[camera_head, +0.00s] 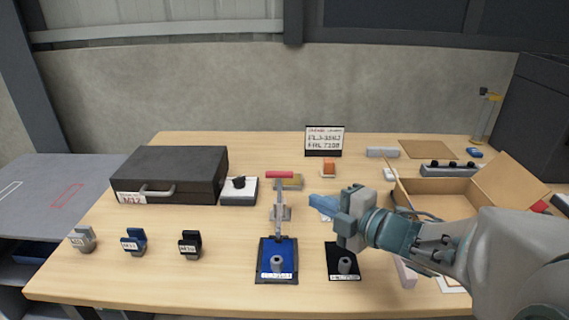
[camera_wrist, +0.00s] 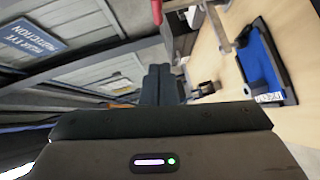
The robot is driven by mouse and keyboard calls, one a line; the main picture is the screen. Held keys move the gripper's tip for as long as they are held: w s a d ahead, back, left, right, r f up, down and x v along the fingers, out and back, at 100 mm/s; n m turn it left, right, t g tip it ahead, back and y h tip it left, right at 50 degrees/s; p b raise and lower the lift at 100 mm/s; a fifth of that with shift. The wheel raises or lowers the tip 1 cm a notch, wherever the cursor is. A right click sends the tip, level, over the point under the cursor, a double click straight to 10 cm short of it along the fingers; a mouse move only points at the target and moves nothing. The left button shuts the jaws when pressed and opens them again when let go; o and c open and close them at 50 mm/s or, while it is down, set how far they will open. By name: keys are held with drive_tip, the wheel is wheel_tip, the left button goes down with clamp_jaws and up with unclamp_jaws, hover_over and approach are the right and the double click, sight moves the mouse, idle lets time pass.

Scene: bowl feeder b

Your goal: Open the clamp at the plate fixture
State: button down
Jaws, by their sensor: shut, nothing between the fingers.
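The plate fixture (camera_head: 264,268) has a blue plate with a grey cylinder on it and a label at its front edge. Its metal clamp (camera_head: 280,212) stands at the back edge, with the lever upright and a red handle (camera_head: 279,174) on top. My gripper (camera_head: 318,204) is shut and empty, right of the clamp and a little lower than the red handle, apart from it. In the wrist view the shut fingers (camera_wrist: 158,85) point toward the red handle (camera_wrist: 157,12), with a gap. The blue plate (camera_wrist: 257,58) shows at the right there.
A black plate with a grey cylinder (camera_head: 345,265) lies right of the fixture. Several small labelled holders stand at left, including a black one (camera_head: 190,244). A black case (camera_head: 170,174) and a white box with a black knob (camera_head: 239,190) stand behind. An open carton (camera_head: 440,190) is at right.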

drive_tip(key=b, duration=0.1)
approach(275, 175)
drive_tip(key=shift+x, duration=2.9)
